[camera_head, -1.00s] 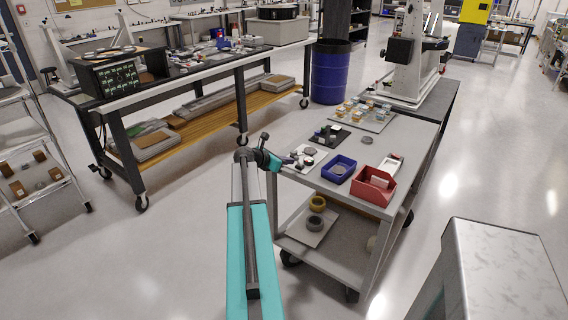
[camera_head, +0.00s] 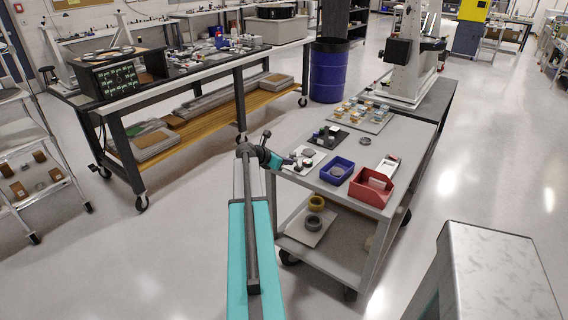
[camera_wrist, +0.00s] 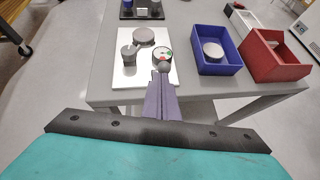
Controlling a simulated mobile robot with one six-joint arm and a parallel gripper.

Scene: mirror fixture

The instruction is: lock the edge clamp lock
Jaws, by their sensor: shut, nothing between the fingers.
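A white plate (camera_wrist: 128,76) lies near the edge of the grey cart top, and it also shows in the head view (camera_head: 318,157). On it is a small round white piece with red and green marks (camera_wrist: 168,52), which looks like the clamp lock. A small dark grey round knob (camera_wrist: 164,66) sits in front of it, right at my fingertips. My gripper (camera_wrist: 163,76) has its purple fingers shut and empty, pointing at the knob. I cannot tell whether they touch. The fingers hide the lock's near side. In the head view, my gripper (camera_head: 289,161) is at the cart's left edge.
A grey cylinder (camera_wrist: 129,56) and a grey disc (camera_wrist: 144,36) stand on the plate, left of and behind the lock. A blue bin (camera_wrist: 214,67) and a red bin (camera_wrist: 280,66) stand to the right. A black tray (camera_head: 329,138) lies behind. Open floor lies left of the cart.

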